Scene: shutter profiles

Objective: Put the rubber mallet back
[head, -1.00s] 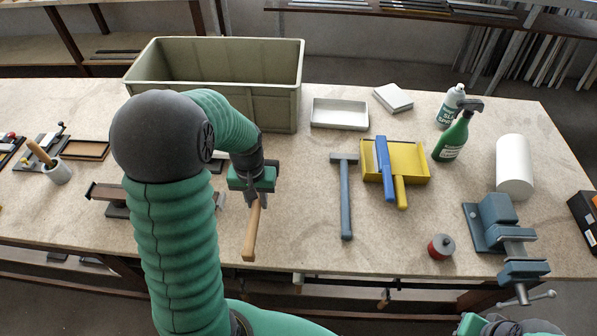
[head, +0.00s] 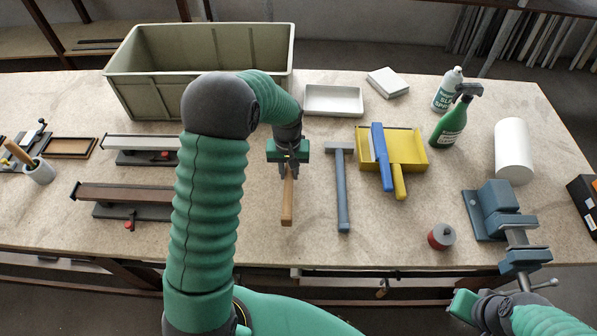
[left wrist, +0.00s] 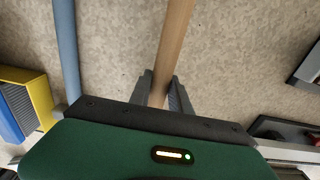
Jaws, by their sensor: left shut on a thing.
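My left gripper (head: 289,170) is shut on a light wooden handle (head: 287,205), the part of the mallet that shows. The handle hangs toward the bench's front edge in the head view. The mallet's head does not show; the gripper and arm may hide it. In the left wrist view the handle (left wrist: 174,45) runs between the two fingers (left wrist: 160,92) and out of the top of the picture. A grey-blue T-shaped tool (head: 342,190) lies just right of the gripper, apart from it. My right gripper (head: 463,306) shows partly at the bottom right, its jaws unclear.
A large grey-green crate (head: 150,95) stands behind the left arm. A white tray (head: 333,112), a yellow dustpan (head: 408,150) with a blue brush (head: 381,150), a green spray bottle (head: 449,128), a red-grey round item (head: 441,236) and a blue vise (head: 490,212) are to the right. Shutter profiles (head: 125,195) lie left.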

